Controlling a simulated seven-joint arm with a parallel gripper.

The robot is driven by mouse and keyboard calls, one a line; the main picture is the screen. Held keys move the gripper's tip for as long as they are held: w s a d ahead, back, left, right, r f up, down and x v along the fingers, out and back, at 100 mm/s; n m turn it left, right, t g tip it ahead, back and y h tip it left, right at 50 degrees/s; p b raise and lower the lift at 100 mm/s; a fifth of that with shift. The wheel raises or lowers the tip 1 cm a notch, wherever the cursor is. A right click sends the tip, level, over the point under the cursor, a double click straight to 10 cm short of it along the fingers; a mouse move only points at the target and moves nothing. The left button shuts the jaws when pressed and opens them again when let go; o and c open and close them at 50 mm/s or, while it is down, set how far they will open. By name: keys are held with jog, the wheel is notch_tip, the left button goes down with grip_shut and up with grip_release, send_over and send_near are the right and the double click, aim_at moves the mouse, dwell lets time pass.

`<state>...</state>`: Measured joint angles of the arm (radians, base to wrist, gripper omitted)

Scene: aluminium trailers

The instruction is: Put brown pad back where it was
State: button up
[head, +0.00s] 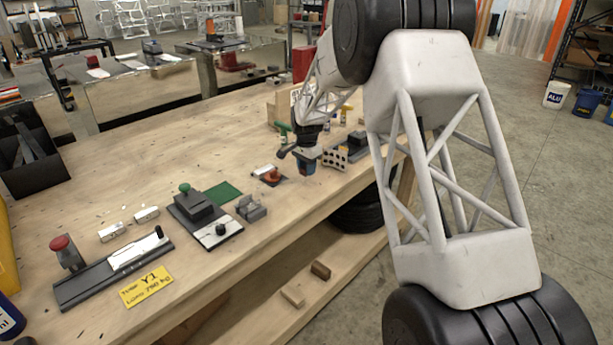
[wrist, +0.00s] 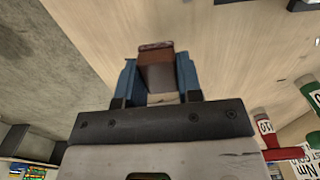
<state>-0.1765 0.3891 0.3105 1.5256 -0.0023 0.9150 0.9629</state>
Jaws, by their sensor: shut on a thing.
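My gripper (head: 306,168) is over the right part of the wooden workbench, near its front edge. In the wrist view, its blue fingers (wrist: 158,80) are shut on the brown pad (wrist: 158,68), a small block with a darker, reddish-brown end. The pad sticks out a little past the fingertips. In the head view, I cannot make out the pad at the gripper. Whether it touches the bench below is unclear.
An orange-red item on a dark base (head: 270,175) lies just left of my gripper. A grey perforated block (head: 335,157) stands close on the right. A green mat (head: 222,192) and a grey clamp-like block (head: 251,208) lie further left. Bench top (head: 130,185) behind is mostly clear.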

aim_at(307, 182)
jog(key=shift+w+f, duration=0.1)
dwell(0.3)
jog(key=shift+f, duration=1.6)
jog(key=shift+f, duration=0.2)
jog(key=o, duration=0.9)
jog(key=shift+r, duration=0.15)
notch_tip(307, 182, up, 12)
